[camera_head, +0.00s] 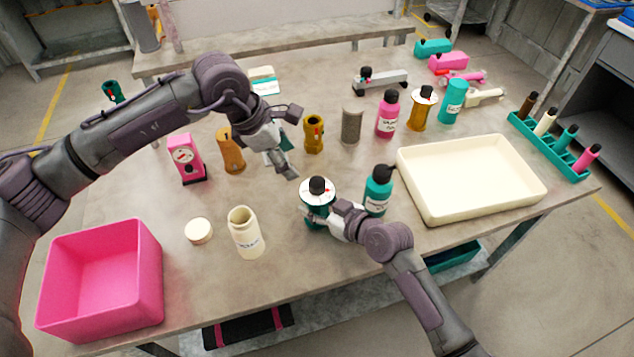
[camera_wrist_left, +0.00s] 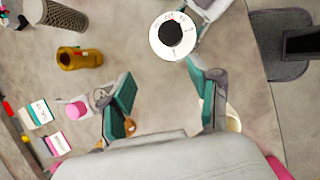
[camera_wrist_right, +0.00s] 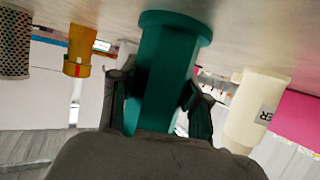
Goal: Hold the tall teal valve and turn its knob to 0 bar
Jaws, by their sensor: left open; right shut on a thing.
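The tall teal valve (camera_head: 316,222) stands upright on the table, with a white dial and black knob (camera_head: 317,184) on top. A small red mark shows at the dial's right side; the scale is too small to read. My right gripper (camera_head: 338,218) is shut around its body from the right; the right wrist view shows the teal body (camera_wrist_right: 166,75) between the fingers. My left gripper (camera_head: 284,160) is open and empty, up and left of the knob. In the left wrist view the knob (camera_wrist_left: 171,34) lies just beyond the open fingers (camera_wrist_left: 163,88).
A teal bottle (camera_head: 378,192) stands close to the valve's right. A cream jar (camera_head: 246,236) and its lid (camera_head: 198,231) are to the left. A cream tray (camera_head: 425,203) is at right, a pink bin (camera_head: 150,268) at front left. Several bottles and valves stand behind.

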